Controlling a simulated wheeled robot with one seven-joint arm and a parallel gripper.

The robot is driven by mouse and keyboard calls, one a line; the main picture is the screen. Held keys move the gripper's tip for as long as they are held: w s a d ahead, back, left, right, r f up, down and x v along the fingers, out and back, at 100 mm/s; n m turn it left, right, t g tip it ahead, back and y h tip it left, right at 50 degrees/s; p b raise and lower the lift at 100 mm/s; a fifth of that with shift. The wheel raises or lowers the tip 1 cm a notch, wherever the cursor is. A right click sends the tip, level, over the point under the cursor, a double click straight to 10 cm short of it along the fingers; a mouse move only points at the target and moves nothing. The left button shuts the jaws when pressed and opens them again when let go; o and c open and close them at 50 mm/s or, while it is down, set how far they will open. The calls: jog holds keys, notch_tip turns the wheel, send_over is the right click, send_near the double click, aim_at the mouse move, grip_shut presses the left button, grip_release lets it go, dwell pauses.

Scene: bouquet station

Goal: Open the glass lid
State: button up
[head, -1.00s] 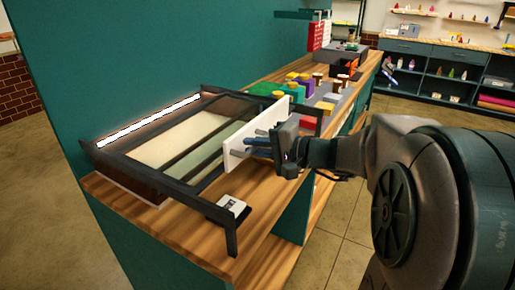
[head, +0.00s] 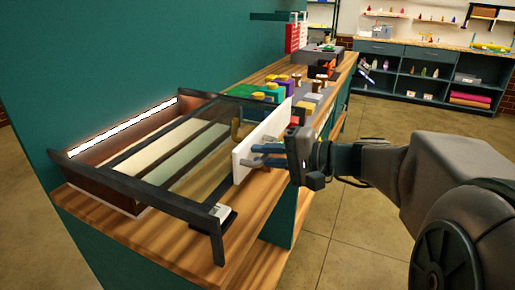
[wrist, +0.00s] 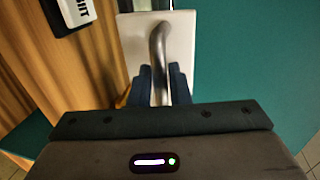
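The glass lid (head: 192,161) lies flat on a dark-framed display box (head: 112,196) on the wooden counter. At its front edge is a white upright panel (head: 262,139) with a bar handle, which shows grey and curved in the wrist view (wrist: 158,50). My gripper (head: 276,157) is at this handle, its blue fingers on either side of the bar. The far part of the box, beside a bright light strip (head: 125,127), looks uncovered.
A small white label block (head: 220,212) sits by the box's near front corner. Coloured blocks (head: 263,92) and small jars stand on the counter (head: 175,245) beyond the box. A teal wall (head: 130,60) rises behind. Open floor (head: 350,220) lies in front of the counter.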

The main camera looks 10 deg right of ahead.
jog(key=shift+d, duration=0.1)
jog(key=v, duration=1.3)
jog(key=shift+s+d, duration=0.25)
jog(key=shift+r, duration=0.1)
jog(key=s+a+f+n+g+h+p, duration=0.6)
jog(key=f+h+p, duration=0.3)
jog(key=h, duration=0.3)
jog(key=shift+s+a+f+n+h, duration=0.3)
jog(key=shift+s+a+n+h, duration=0.15)
jog(key=shift+a, duration=0.4)
